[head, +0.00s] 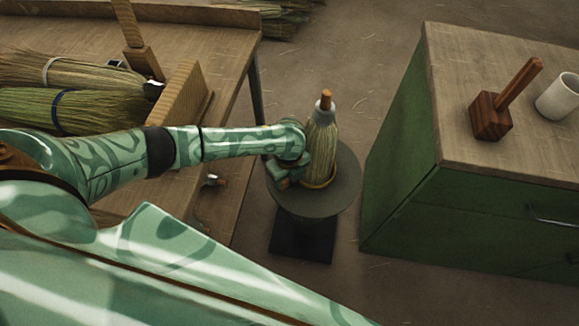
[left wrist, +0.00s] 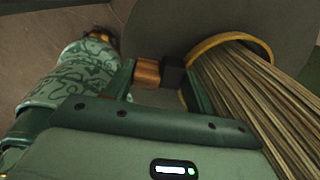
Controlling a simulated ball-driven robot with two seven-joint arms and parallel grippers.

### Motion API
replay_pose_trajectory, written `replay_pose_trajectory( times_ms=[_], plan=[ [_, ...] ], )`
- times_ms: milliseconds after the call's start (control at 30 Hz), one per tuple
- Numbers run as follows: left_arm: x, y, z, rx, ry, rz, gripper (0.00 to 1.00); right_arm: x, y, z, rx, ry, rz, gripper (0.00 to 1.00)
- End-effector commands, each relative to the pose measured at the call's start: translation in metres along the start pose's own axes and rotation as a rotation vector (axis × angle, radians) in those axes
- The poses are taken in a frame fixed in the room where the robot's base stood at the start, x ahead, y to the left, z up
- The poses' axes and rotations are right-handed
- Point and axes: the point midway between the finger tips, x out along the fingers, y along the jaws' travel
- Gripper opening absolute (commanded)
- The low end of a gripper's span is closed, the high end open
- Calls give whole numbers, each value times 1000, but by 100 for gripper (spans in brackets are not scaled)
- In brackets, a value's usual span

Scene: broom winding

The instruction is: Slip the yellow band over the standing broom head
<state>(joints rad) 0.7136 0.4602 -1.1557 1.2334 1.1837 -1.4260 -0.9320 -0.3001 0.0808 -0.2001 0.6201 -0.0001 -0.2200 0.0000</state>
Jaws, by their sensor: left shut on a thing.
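The broom head (head: 322,142) stands upright on a round dark stand, its straw downward, with a grey collar and a brown stub on top. The yellow band (head: 321,185) lies around the foot of the straw. In the left wrist view the band (left wrist: 232,37) also shows around the straw (left wrist: 262,88). My left gripper (head: 287,174) is low at the left side of the broom head, shut at the band's edge. In the left wrist view a brown block and a black block show between the fingers (left wrist: 160,73); the exact grip is partly hidden. My right gripper is not in view.
The round stand (head: 341,197) has a square dark foot. A wooden bench (head: 228,60) with broom bundles (head: 70,105) is on the left. A green cabinet (head: 480,215) with a mallet (head: 492,118) and a white cup (head: 558,98) is on the right.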

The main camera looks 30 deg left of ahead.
Motion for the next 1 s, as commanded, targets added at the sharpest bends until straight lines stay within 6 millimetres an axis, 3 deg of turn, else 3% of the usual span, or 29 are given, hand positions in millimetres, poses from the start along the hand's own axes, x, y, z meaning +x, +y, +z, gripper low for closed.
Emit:
replay_pose_trajectory(
  times_ms=[200, 1000],
  plan=[
    [8, 0, 0, 1, 0, 0, 32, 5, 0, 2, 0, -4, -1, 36],
    [6, 0, 0, 3, 0, -22, 32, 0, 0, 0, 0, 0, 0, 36]
  ],
)
